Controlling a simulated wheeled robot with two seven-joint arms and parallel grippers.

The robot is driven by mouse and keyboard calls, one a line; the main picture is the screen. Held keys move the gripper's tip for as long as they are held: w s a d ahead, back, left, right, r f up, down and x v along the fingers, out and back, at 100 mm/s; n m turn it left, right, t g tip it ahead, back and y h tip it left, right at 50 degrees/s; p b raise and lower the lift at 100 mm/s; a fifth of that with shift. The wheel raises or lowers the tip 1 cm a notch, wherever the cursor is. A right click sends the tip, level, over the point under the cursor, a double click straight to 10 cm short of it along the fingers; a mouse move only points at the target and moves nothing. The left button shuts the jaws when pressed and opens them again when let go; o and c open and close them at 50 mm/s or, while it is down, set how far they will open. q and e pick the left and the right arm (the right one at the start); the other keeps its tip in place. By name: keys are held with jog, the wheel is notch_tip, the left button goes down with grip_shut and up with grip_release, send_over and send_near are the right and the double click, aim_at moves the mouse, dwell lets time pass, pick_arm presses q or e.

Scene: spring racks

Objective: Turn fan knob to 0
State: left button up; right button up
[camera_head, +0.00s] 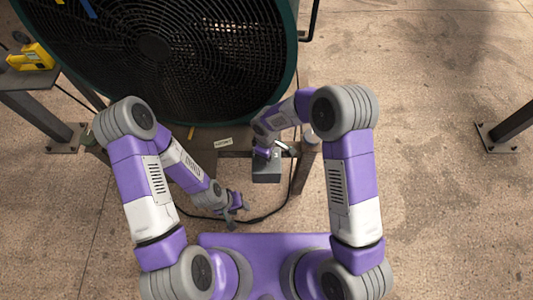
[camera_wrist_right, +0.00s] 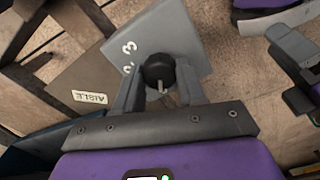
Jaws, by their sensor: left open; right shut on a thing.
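The fan knob (camera_wrist_right: 157,68) is a round black knob on a grey control box (camera_wrist_right: 180,32) in the right wrist view. White digits, a 3 and what looks like a 2, show left of the knob; no 0 is visible. A pale mark on the knob points toward my gripper's palm. My right gripper (camera_wrist_right: 160,84) is shut with its fingers on both sides of the knob. In the head view the box (camera_head: 267,174) sits below the fan, and the arm partly hides the knob. My left gripper (camera_head: 235,207) is open and empty, left of the box.
The large black fan (camera_head: 165,70) with a green rim fills the upper left. A labelled plate (camera_wrist_right: 83,85) lies beside the box. A black cable (camera_head: 262,217) runs on the floor. A yellow device (camera_head: 32,58) sits at far left. Floor at right is mostly clear.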

jog(key=o, duration=1.1)
jog(key=shift+c, duration=0.2)
notch_tip(320, 180, up, 8)
jog(key=shift+f+p, duration=0.2)
jog(key=shift+p, duration=0.9)
